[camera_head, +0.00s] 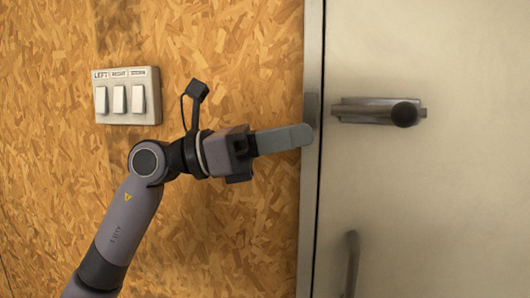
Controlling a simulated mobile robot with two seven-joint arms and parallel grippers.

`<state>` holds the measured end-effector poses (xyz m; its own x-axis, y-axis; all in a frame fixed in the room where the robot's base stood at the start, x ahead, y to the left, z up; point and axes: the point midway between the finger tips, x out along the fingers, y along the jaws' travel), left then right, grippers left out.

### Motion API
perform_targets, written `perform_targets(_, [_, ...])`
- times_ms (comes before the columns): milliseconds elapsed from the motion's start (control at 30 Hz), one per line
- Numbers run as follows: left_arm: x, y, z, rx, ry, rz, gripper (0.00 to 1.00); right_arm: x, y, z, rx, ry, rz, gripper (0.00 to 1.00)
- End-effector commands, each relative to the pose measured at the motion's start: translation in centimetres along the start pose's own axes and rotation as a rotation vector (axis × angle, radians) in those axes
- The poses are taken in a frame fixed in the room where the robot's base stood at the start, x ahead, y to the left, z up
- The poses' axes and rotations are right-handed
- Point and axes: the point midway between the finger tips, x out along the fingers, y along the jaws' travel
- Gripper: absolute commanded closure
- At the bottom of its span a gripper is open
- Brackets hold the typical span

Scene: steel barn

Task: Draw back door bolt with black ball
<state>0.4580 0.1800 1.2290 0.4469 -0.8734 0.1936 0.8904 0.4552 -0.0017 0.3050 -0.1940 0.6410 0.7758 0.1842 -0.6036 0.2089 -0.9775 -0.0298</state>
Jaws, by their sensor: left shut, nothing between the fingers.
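A steel door bolt (365,109) with a round black ball knob (405,114) is fixed across the upper left part of the pale door (440,200). The ball is at the right end of the bolt. A narrow metal keeper plate (311,108) sits on the door frame left of the bolt. My left gripper (312,135) comes in from the left with its fingers shut together, pointing right. Its tips overlap the frame edge just below the keeper in this view, left of the ball. Whether they touch the frame cannot be told. My right gripper is not in view.
A curved door handle (351,262) is lower on the door. A panel with three white switches (127,97) is on the chipboard wall (235,50) at left. The door face right of the bolt is clear.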

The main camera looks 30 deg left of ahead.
Motion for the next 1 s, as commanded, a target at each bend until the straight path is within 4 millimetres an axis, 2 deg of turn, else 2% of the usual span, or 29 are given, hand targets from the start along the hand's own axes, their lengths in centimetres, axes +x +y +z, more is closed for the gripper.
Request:
perform_targets(100, [-1.9,0.0,-0.2,0.000,0.002,0.002,1.00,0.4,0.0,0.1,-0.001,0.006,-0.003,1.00])
perform_targets(300, [-3.1,-0.1,0.0,0.002,0.001,-0.001,1.00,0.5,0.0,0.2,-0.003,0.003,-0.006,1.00])
perform_targets(833, [-3.1,0.0,0.0,-0.003,-0.001,-0.002,1.00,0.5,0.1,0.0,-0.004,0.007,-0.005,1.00])
perform_targets(1000, [-2.5,0.1,-1.2,-0.143,-0.052,-0.036,1.00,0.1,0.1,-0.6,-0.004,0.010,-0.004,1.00])
